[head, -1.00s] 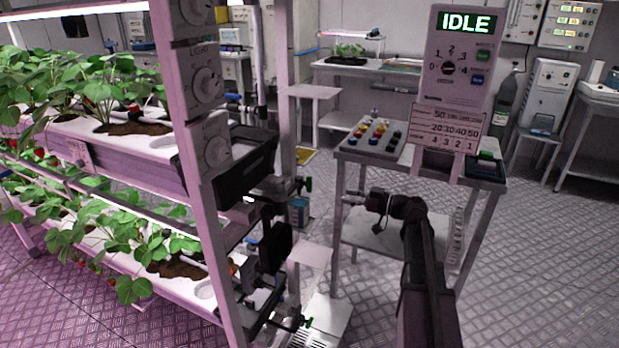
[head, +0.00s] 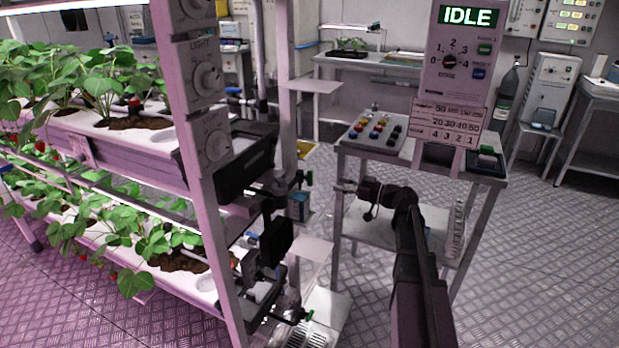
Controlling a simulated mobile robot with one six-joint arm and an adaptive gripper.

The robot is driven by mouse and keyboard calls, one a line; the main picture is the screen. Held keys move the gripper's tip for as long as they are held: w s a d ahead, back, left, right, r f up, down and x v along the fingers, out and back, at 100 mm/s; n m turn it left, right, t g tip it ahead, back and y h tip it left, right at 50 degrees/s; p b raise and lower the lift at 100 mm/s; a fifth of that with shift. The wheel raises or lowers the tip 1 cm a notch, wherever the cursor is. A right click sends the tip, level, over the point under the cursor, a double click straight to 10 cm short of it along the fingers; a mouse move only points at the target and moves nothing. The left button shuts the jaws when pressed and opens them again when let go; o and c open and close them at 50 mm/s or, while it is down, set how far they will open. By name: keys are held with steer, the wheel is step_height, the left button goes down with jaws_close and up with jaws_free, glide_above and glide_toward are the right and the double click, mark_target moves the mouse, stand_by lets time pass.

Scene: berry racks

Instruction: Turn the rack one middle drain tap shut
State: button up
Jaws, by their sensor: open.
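The rack (head: 222,230) stands at the left with two planted tiers in view. A drain tap with a green handle (head: 309,178) sits at the end of the upper visible tier, its black body partly lost among dark fittings. A second green-handled tap (head: 307,317) is at the end of the lower tier. The upper one looks like the middle tap, but I cannot read a label. The handle angles are too small to judge. My gripper (head: 340,187) points left, open and empty, a little right of the upper tap and apart from it in the picture.
A control panel reading IDLE (head: 463,60) stands over a small table (head: 350,146) with coloured buttons, behind my arm. A black box (head: 246,168) and a dark block (head: 276,240) jut from the rack end. A white pale plate (head: 313,248) lies below the gripper.

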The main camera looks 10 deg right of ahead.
mark_target(312, 177)
steer(key=x, duration=1)
steer(key=shift+w+a, duration=0.1)
steer(key=shift+a, duration=0.1)
jaws_close()
steer(key=shift+a, duration=0.1)
